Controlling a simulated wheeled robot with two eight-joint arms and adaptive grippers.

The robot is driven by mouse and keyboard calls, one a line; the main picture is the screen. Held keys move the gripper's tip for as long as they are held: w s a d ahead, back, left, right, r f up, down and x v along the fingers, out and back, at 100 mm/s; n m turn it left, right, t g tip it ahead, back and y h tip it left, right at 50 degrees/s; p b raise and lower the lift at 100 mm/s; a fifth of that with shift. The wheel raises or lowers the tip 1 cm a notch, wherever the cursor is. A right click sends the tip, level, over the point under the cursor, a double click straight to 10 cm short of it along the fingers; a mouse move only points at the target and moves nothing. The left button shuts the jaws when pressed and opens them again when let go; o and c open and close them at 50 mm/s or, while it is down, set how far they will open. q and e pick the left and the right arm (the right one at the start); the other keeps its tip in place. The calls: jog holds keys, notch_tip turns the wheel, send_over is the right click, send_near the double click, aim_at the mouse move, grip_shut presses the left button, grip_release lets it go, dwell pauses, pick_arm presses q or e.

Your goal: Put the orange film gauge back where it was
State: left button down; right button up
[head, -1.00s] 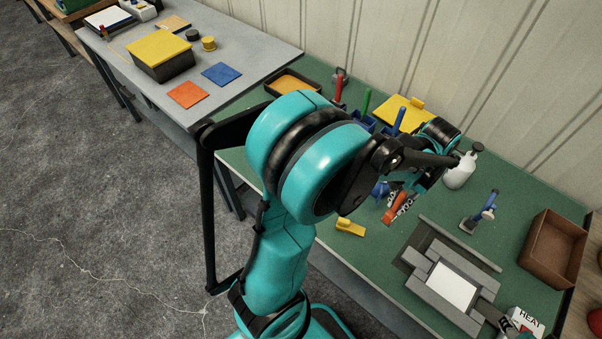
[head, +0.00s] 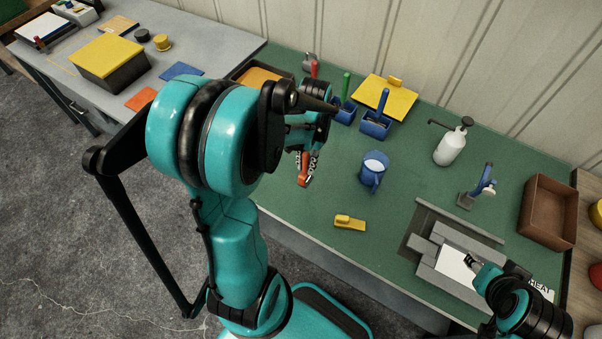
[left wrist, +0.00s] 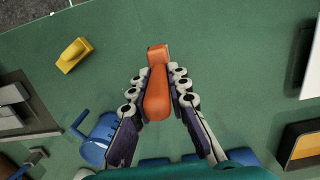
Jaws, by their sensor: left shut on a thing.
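The orange film gauge (head: 304,174) is held in my left gripper (head: 307,160) above the green table, left of the blue mug. The left wrist view shows the orange gauge (left wrist: 156,92) between the two fingers of the left gripper (left wrist: 158,82), which are shut on it. Its far end sticks out beyond the fingertips, with bare green tabletop behind it. My right gripper (head: 472,262) is over the white sheet in the grey block mould (head: 426,270); its finger opening is too small to make out.
The blue mug (head: 373,168) and yellow tool (head: 349,223) stand right of the gauge. Blue holders (head: 374,127), a yellow board (head: 400,92) and a black-rimmed tray (head: 240,75) are behind. A white bottle (head: 450,146) and brown box (head: 549,212) are at right. The table's front left is clear.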

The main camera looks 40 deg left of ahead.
aim_at(302, 172)
pick_arm(q)
jog(key=shift+s+a+f, duration=0.3)
jog(key=shift+a+f, duration=0.15)
jog(key=shift+a, duration=0.2)
notch_tip(302, 172, down, 4)
jog(key=shift+f+b, duration=0.1)
jog(key=shift+b, duration=0.7)
jog(key=c, duration=1.5)
grip_release()
jog(key=shift+o, duration=0.2)
